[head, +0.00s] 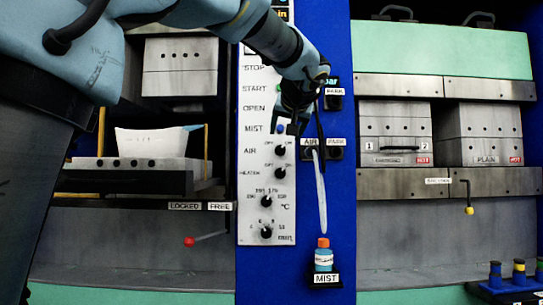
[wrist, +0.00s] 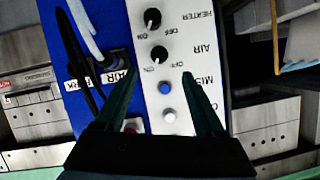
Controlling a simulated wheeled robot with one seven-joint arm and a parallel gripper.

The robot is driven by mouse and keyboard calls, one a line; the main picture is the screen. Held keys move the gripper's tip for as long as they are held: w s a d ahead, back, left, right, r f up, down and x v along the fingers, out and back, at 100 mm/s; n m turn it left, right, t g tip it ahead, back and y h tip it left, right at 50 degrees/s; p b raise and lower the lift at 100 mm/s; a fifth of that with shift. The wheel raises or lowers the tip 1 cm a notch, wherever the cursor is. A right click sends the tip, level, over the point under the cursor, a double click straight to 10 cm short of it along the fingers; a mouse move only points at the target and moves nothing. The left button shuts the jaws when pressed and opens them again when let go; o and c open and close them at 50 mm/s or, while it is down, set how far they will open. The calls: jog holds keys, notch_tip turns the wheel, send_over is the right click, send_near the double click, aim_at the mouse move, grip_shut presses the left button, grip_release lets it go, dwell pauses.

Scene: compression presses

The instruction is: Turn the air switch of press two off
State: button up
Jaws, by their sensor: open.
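The white control panel (head: 266,205) stands between the two press bays. Its AIR switch is a black round knob (head: 280,150) below the MIST row, with ON and OFF marks. It also shows in the wrist view, where the AIR knob (wrist: 158,54) lies just beyond and between my fingertips, apart from them. The knob's pale pointer line seems to lean toward the ON mark, but it is small. My gripper (head: 290,128) is open and empty in front of the panel; in the wrist view its two dark fingers (wrist: 158,76) point at the panel.
The HEATER knob (wrist: 153,18) neighbours the AIR knob; blue (wrist: 165,88) and white (wrist: 169,114) buttons sit between my fingers. A hose (head: 320,190) hangs beside the panel at the AIR and PARK sockets, above a MIST bottle (head: 324,258). A red-knobbed lever (head: 190,241) is left.

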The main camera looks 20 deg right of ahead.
aim_at(281, 149)
jog(key=p+x, duration=0.4)
jog(key=x, duration=0.6)
jog(key=shift+w+d, duration=0.2)
jog(key=shift+w, duration=0.15)
grip_shut()
